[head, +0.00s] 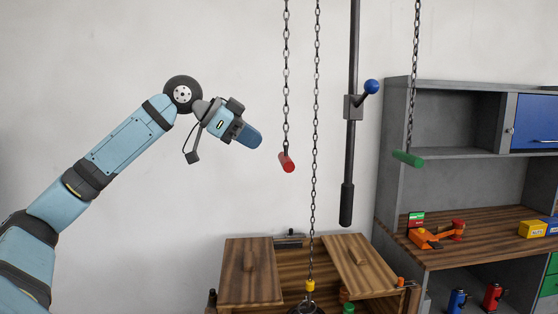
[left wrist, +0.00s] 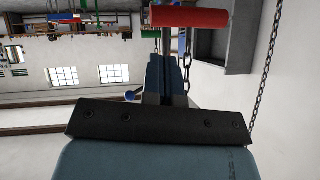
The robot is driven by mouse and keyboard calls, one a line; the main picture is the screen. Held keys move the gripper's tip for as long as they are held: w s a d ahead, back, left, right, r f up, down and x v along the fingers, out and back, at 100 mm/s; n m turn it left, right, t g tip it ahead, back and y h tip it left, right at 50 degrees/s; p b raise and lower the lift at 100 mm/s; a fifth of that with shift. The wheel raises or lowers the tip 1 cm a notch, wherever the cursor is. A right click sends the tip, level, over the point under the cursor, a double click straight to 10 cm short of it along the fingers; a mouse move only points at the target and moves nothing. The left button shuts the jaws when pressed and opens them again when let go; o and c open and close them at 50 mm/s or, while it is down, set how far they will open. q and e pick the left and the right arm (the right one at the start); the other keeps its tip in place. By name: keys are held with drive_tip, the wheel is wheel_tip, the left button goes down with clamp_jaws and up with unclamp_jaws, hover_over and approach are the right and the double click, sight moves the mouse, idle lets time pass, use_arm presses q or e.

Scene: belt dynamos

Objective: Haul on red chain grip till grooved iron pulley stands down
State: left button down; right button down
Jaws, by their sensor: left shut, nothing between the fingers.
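The red chain grip (head: 287,162) is a short red cylinder hanging, slightly tilted, at the end of a chain in the head view. My left gripper (head: 256,140) is shut and empty, a little to the left of the grip and apart from it. In the left wrist view the red grip (left wrist: 190,16) lies across the top, beyond the shut fingertips (left wrist: 168,62). A dark rounded thing (head: 305,307) hangs under a yellow fitting on another chain at the bottom edge; it is cut off, and I cannot tell if it is the grooved iron pulley. My right gripper is out of view.
A green grip (head: 408,158) hangs on a chain to the right. A dark vertical bar (head: 349,140) with a blue-knobbed lever (head: 371,87) hangs between. Below is a wooden-lidded bench (head: 250,272); a grey shelf unit (head: 395,130) stands right. The wall side at left is clear.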

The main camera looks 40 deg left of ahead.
use_arm(q)
drive_tip(key=s+r, duration=0.4)
drive_tip(key=r, duration=0.2)
drive_tip(key=shift+w+d, duration=0.1)
drive_tip(key=p, duration=0.7)
approach(292, 162)
drive_tip(key=w+d+r, duration=0.1)
drive_tip(key=w+d, duration=0.2)
drive_tip(key=w, duration=0.1)
drive_tip(key=f, duration=0.4)
drive_tip(key=shift+w+a+f+b, duration=0.25)
drive_tip(key=shift+w+a+b, duration=0.1)
drive_tip(key=shift+w, duration=0.05)
drive_tip(key=shift+f, duration=0.1)
